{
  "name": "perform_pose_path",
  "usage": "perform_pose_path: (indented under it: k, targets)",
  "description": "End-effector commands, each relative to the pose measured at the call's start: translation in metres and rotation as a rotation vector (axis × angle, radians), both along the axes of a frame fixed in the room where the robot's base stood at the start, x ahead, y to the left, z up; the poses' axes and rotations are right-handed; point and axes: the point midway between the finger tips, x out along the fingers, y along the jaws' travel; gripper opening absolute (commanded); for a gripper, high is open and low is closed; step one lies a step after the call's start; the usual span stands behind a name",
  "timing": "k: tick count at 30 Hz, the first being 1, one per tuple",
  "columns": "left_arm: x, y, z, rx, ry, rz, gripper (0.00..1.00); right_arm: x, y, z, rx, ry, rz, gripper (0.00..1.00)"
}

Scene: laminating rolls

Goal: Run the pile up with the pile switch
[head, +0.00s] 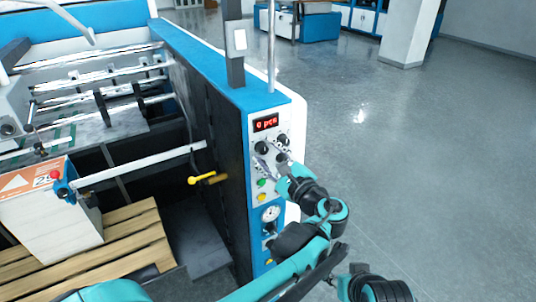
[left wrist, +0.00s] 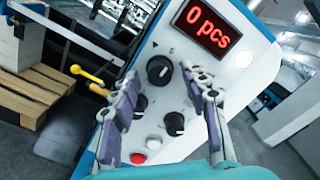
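The control panel (head: 252,165) is on the end of the blue and white machine. Its red display (head: 265,123) reads "0 pcs", also in the left wrist view (left wrist: 208,30). The left wrist view shows a large black knob (left wrist: 159,70), a lower right knob (left wrist: 175,124) and a third knob (left wrist: 140,106) partly behind a finger. Their labels are unreadable, so I cannot tell which is the pile switch. My left gripper (head: 273,158) is open in front of the knobs; its fingers (left wrist: 163,84) stand apart with nothing held. The pile (head: 50,225) stands on a wooden pallet (head: 125,240).
A yellow-handled lever (head: 203,180) sticks out left of the panel. A red button (left wrist: 138,158) shows in the wrist view. Open floor (head: 430,160) lies right of the machine.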

Motion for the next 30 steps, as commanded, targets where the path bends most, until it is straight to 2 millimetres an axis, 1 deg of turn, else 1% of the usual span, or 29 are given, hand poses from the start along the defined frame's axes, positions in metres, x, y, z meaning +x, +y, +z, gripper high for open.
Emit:
perform_pose_path:
  k: [8,11,18,21,25,30]
  targets:
    - [-0.002,-0.001,0.000,0.000,0.000,-0.001,0.46,0.000,0.000,0.000,0.000,0.000,0.000,0.40]
    - [-0.010,-0.007,0.000,0.000,0.000,-0.001,0.46,0.000,0.000,0.000,0.000,0.000,0.000,0.40]
    - [-0.045,-0.029,0.000,0.000,0.000,-0.004,0.46,0.000,0.000,0.000,0.000,0.000,0.000,0.40]
    - [-0.056,-0.035,0.000,0.000,0.000,-0.003,0.46,0.000,0.000,0.000,0.000,0.000,0.000,0.40]
    - [-0.063,-0.039,0.000,0.000,0.000,-0.001,0.46,0.000,0.000,0.000,0.000,0.000,0.000,0.40]
    - [-0.064,-0.039,0.000,0.000,0.000,0.000,0.46,0.000,0.000,0.000,0.000,0.000,0.000,0.40]
